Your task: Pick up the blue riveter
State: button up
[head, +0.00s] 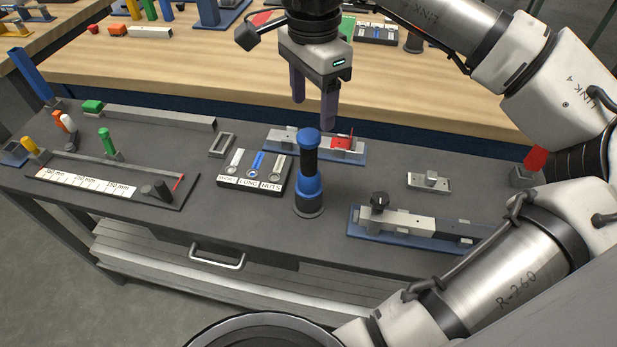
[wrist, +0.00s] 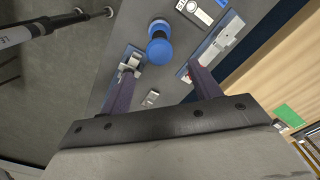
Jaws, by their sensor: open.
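The blue riveter (head: 309,184) stands upright on the grey workbench, with a blue top, a black grip, a blue collar and a dark round base. In the wrist view the riveter (wrist: 159,45) shows from above, beyond and between my fingers. My gripper (head: 313,112) is open and empty in the head view, above and behind the riveter, with both fingers pointing down. My gripper (wrist: 163,80) also shows in the wrist view with its two fingers wide apart. It does not touch the riveter.
A black tray (head: 243,183) with labelled slots lies left of the riveter. A blue-based fixture (head: 357,155) lies behind it, and another (head: 352,226) lies to the right. A small metal block (head: 428,184) sits right. A measuring fixture (head: 90,184) fills the left.

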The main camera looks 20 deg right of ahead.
aim_at(308, 134)
jog(key=f+b, duration=0.1)
jog(key=f, duration=0.1)
jog(key=f+b, duration=0.2)
jog(key=f, duration=0.1)
jog(key=f+b, duration=0.1)
jog(key=f, duration=0.1)
jog(key=shift+a+f, duration=0.3)
jog(key=shift+f, duration=0.1)
jog(key=shift+r, duration=0.1)
jog(key=shift+c, duration=0.2)
jog(key=c, duration=1)
jog(key=shift+r, duration=0.1)
